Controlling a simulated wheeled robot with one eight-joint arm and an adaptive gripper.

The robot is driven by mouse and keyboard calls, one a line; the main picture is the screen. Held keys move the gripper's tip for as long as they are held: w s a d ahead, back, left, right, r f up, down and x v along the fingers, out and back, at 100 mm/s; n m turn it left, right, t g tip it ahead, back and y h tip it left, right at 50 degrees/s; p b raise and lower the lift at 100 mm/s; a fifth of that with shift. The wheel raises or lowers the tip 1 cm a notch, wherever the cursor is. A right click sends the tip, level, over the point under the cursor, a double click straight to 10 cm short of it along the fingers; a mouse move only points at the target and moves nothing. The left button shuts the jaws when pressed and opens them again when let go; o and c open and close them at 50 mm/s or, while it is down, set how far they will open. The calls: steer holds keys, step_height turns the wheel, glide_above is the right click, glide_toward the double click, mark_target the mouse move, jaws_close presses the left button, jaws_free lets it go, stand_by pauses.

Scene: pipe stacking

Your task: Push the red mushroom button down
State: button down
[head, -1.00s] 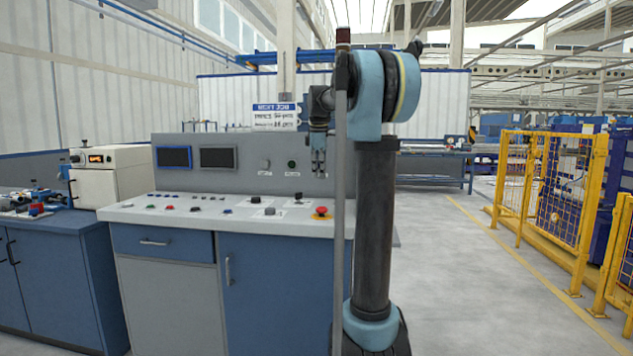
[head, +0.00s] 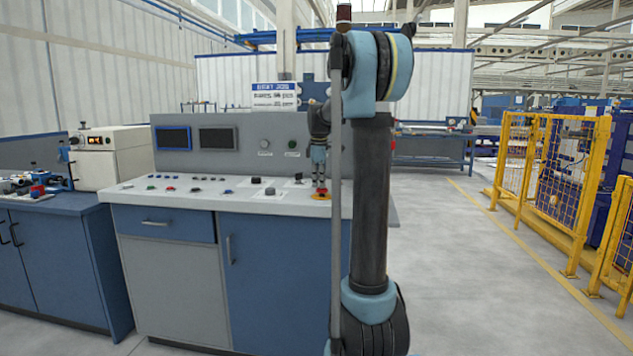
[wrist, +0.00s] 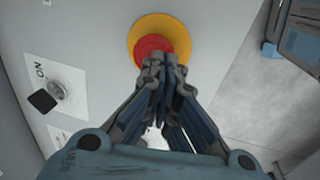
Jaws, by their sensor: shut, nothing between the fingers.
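The red mushroom button (wrist: 150,48) sits on a round yellow base (wrist: 177,30) on the light console top. In the head view the yellow base (head: 320,196) shows at the right end of the console, and my gripper largely covers the red cap. My gripper (head: 320,182) points down directly over the button. In the wrist view my gripper (wrist: 160,62) is shut and empty, with its fingertips overlapping the lower edge of the red cap. The fingertips seem to touch the cap or be very close; whether the cap is pressed in I cannot tell.
A black switch (wrist: 43,101) by an "ON" label lies left of the button. Several small buttons and knobs line the console top (head: 240,203). An upright panel with two screens (head: 174,137) stands behind. Yellow fencing (head: 545,160) is at the far right, with open floor between.

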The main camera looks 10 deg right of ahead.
steer(key=shift+f, duration=0.1)
steer(key=shift+f, duration=0.6)
steer(key=shift+s+f, duration=0.15)
steer(key=shift+f, duration=0.05)
steer(key=shift+s+r, duration=0.1)
steer(key=shift+s, duration=0.15)
steer(key=shift+r, duration=0.1)
steer(key=shift+w+r, duration=0.1)
steer(key=shift+r, duration=0.05)
step_height(320, 180, up, 14)
steer(key=s, duration=0.2)
steer(key=shift+a, duration=0.2)
